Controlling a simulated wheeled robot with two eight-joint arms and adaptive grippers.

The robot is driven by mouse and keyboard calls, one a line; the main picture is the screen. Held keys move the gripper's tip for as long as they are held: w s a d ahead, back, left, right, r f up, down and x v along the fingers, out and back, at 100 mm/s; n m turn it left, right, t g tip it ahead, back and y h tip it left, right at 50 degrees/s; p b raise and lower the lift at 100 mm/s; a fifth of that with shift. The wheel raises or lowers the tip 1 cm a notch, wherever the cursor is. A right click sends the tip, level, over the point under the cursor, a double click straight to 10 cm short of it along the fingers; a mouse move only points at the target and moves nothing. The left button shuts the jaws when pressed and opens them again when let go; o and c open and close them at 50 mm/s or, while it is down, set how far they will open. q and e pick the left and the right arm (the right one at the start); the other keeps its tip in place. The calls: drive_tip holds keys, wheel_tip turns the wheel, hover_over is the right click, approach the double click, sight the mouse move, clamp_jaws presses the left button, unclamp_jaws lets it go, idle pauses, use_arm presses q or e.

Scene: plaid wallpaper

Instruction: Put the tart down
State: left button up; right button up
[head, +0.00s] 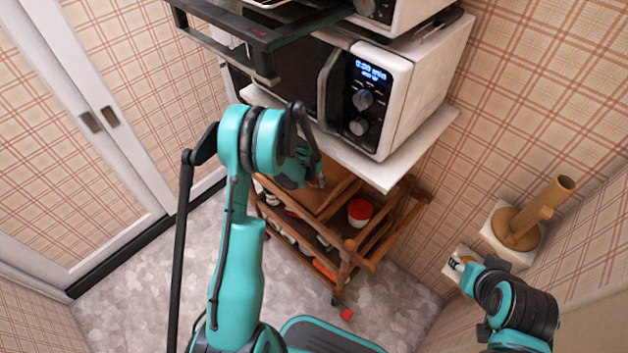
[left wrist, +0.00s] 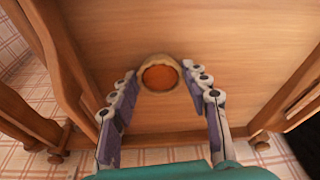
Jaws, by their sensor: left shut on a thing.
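The tart (left wrist: 160,78), round with an orange-red filling and a pale crust, sits between the fingertips of my left gripper (head: 314,180) in the left wrist view. The gripper is shut on it. A wooden shelf surface (left wrist: 240,60) lies behind the tart; I cannot tell whether the tart touches it. In the head view the left gripper reaches to the wooden cart (head: 345,243) under the microwave, and my arm mostly hides the tart. My right gripper (head: 460,264) is at the lower right, by the wall; its fingers are too small to read.
A red-and-white container (head: 360,212) is on the cart. A cat-tree-like post (head: 540,210) stands right. A red cube (head: 346,314) lies on the floor.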

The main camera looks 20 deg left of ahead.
use_arm(q)
drive_tip(key=shift+f, duration=0.1)
drive_tip(key=o, duration=1.2)
drive_tip(key=shift+c, duration=0.2)
